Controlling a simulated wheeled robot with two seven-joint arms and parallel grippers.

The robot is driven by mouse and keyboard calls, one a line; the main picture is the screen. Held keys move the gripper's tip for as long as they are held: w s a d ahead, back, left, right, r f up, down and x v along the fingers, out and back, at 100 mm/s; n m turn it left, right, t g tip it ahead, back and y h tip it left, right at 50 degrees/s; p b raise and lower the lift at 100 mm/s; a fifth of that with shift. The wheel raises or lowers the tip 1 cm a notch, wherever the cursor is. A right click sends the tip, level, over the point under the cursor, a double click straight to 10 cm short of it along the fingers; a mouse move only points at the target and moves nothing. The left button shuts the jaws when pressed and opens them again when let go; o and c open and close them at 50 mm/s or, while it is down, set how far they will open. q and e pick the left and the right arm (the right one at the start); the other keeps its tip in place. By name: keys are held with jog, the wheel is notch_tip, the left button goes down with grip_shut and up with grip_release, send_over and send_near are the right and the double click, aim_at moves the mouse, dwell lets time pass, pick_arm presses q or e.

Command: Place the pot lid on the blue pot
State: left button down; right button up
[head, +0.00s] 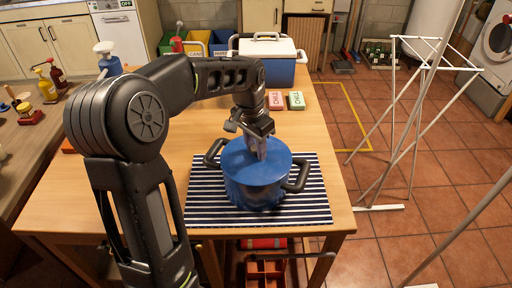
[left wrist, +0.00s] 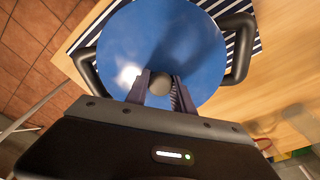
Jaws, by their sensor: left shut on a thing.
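The blue pot (head: 258,198) stands on a striped mat (head: 316,205) on the wooden table, with black handles on two sides. The round blue pot lid (head: 236,164) is over the pot's mouth, and it fills the middle of the left wrist view (left wrist: 160,35). My left gripper (head: 259,153) points down over the lid. Its fingers (left wrist: 160,90) are shut on the lid's grey knob (left wrist: 160,83). The lid looks level and roughly centred; I cannot tell whether it touches the rim all round. My right gripper is not in view.
A white drying rack (head: 410,120) is on the floor at right. The table's left side is partly free.

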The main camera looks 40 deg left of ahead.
aim_at(252, 150)
pick_arm(q)
jog(key=c, duration=1.1)
grip_release()
jog(key=shift+f, duration=0.1)
jog(key=r, duration=0.4)
jog(key=s+r, duration=0.1)
jog(key=r, duration=0.7)
jog(key=shift+s+a, duration=0.15)
jog(key=shift+s, duration=0.1)
